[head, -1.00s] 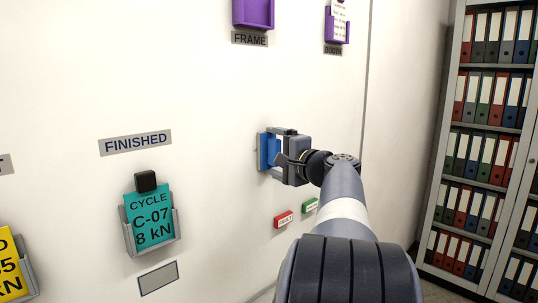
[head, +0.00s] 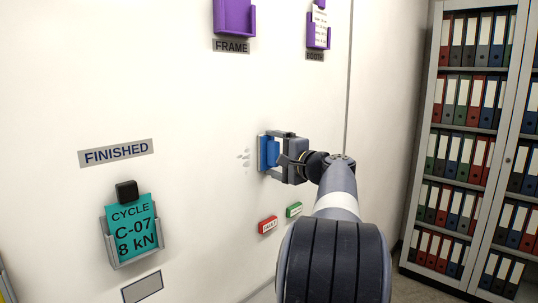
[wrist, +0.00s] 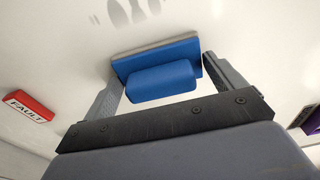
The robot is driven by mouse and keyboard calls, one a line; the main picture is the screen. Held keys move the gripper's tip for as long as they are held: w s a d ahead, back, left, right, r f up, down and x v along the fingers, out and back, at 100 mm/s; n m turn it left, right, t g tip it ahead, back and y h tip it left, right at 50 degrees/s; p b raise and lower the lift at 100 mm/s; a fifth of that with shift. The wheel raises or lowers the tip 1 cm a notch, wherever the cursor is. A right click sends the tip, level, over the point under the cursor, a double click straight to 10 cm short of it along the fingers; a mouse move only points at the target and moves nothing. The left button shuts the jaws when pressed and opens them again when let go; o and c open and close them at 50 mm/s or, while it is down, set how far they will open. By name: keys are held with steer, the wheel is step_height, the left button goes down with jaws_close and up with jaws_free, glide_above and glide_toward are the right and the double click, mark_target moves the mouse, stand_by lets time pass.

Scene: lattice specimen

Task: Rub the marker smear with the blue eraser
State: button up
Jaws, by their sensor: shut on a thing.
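The blue eraser (head: 268,152) is in my gripper (head: 277,153), its pale pad side facing the white board. In the wrist view the eraser (wrist: 160,75) sits between the two fingers of my gripper (wrist: 163,84), which are shut on its blue grip. A faint grey marker smear (head: 244,159) of several small patches is on the board just left of the eraser. The smear (wrist: 128,11) also shows at the top of the wrist view, beyond the eraser's edge. I cannot tell whether the pad touches the board.
A red FAULT block (head: 268,225) and a green block (head: 294,209) are on the board below my gripper. A teal card (head: 133,229) stands in a holder under the FINISHED label (head: 116,152). Purple holders (head: 234,17) are above. Binder shelves (head: 470,140) stand at the right.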

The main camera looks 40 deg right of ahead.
mark_target(239, 158)
steer(key=shift+d, duration=0.6)
steer(key=shift+w, duration=0.1)
steer(key=shift+a, duration=0.15)
steer(key=shift+s+a+b, duration=0.2)
steer(key=shift+a+b, duration=0.8)
steer(key=shift+a, duration=0.65)
steer(key=shift+s+a+b, duration=0.15)
steer(key=shift+a+b, duration=0.85)
steer(key=shift+a, duration=0.6)
steer(key=shift+s+a+b, duration=0.1)
steer(key=shift+a+b, duration=0.65)
steer(key=shift+a, duration=1.3)
steer(key=shift+s, duration=0.1)
steer(key=shift+s+d+b, duration=0.15)
steer(key=shift+s+b, duration=0.25)
steer(key=shift+s, duration=1)
steer(key=shift+s+d+b, duration=0.1)
steer(key=shift+s+b, duration=0.3)
steer(key=shift+s, duration=1)
